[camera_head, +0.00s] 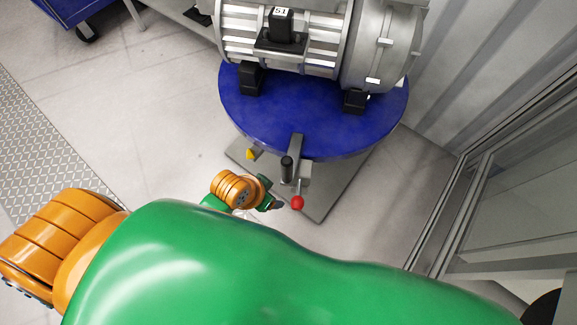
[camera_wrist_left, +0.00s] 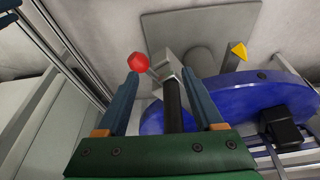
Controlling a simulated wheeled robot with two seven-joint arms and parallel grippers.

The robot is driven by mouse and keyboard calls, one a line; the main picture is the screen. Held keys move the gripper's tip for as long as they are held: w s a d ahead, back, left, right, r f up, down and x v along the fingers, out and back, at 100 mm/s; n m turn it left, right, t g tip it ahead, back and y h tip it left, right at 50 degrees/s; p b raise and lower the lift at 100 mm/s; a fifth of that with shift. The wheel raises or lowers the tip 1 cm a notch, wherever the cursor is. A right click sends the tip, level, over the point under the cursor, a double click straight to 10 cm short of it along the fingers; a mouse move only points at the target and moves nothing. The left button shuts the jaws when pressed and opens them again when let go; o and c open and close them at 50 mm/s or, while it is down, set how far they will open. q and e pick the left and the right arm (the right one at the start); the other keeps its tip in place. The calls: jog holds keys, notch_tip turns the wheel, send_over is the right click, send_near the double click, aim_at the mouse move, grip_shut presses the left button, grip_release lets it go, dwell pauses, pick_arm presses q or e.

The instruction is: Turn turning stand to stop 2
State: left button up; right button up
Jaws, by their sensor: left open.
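The turning stand has a round blue top (camera_head: 300,125), which also shows in the left wrist view (camera_wrist_left: 230,102). It carries a large grey drive unit (camera_head: 330,45). A bracket at its front edge holds an upright black handle (camera_head: 287,168) and a lever with a red ball knob (camera_head: 297,202). A yellow pointer (camera_head: 251,154) is left of the bracket. My left gripper (camera_head: 277,204) is just in front of the bracket, left of the red knob. In the left wrist view its open fingers (camera_wrist_left: 163,95) lie on either side of the black handle (camera_wrist_left: 173,105), the red knob (camera_wrist_left: 138,61) beyond the left fingertip; contact cannot be told.
A grey base plate (camera_head: 325,190) lies on the floor under the stand. A glazed frame (camera_head: 470,190) and a corrugated wall (camera_head: 475,70) stand at the right. A blue cart (camera_head: 85,12) is at the upper left. The floor left of the stand is clear.

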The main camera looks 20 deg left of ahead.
aim_at(287, 167)
pick_arm(q)
jog(key=w+d+r+m+g+h, duration=0.1)
jog(key=w+d+r+m+h, duration=0.2)
jog(key=d+r+m, duration=0.6)
jog(key=w+a+m+y, duration=0.1)
jog(key=a+m, duration=0.1)
jog(key=m, duration=0.2)
jog(key=w+a+m+g+y, duration=0.1)
jog(key=w+a+m+y, duration=0.1)
jog(key=m, duration=0.2)
jog(key=w+a+m+g+y, duration=0.1)
jog(key=w+a+m, duration=0.1)
jog(key=m, duration=0.2)
jog(key=shift+w+a+f+y+b, duration=0.1)
jog(key=shift+a+f+y+b, duration=0.15)
jog(key=shift+f+y+b, duration=0.05)
jog(key=shift+a+f, duration=0.1)
jog(key=shift+a, duration=0.15)
notch_tip(287, 167, down, 7)
jog(key=shift+r+b, duration=0.15)
jog(key=shift+b, duration=0.4)
grip_shut()
jog(key=shift+r, duration=0.1)
